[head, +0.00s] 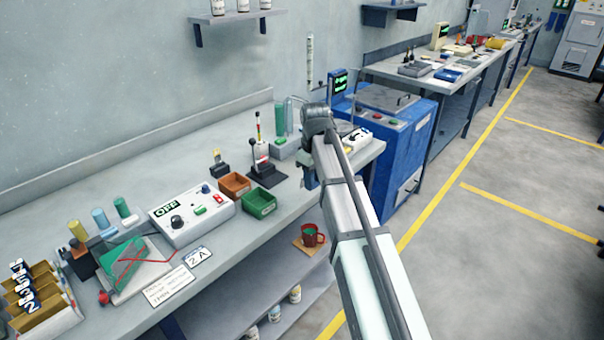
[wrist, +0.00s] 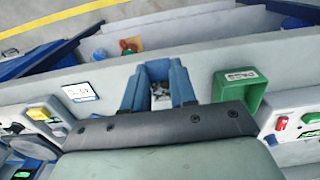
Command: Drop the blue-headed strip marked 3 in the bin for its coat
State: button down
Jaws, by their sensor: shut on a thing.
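My gripper (wrist: 160,88) has blue fingers and is shut on a small grey, speckled thing (wrist: 161,96), mostly hidden. I cannot make out a blue head or a 3 on it. In the head view my gripper is largely behind my arm, beyond the bins. A green bin (head: 259,203) stands on the bench with an orange-brown bin (head: 235,185) beside it. In the wrist view the green bin (wrist: 238,98) is right of the fingers, apart from them. The orange-brown bin is not visible there.
A white control box (head: 192,215) reading OFF stands left of the bins. A dark stand (head: 264,170) is behind them. A red mug (head: 312,236) sits on the lower shelf. A numbered rack (head: 45,305) is at the far left. A white card (wrist: 80,91) lies left of my fingers.

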jog(key=shift+s+d, duration=0.35)
jog(key=shift+r, duration=0.1)
jog(key=shift+r, duration=0.65)
dwell(1.3)
jog(key=w+a+r, duration=0.1)
jog(key=w+a, duration=0.1)
jog(key=a, duration=0.6)
jog(key=w+a+r, duration=0.2)
jog(key=a, duration=0.6)
jog(key=w+a+r+g+h, duration=0.1)
jog(key=w+a+r, duration=0.1)
jog(key=a, duration=0.6)
jog(key=shift+w+a, duration=0.4)
jog(key=shift+w, duration=0.2)
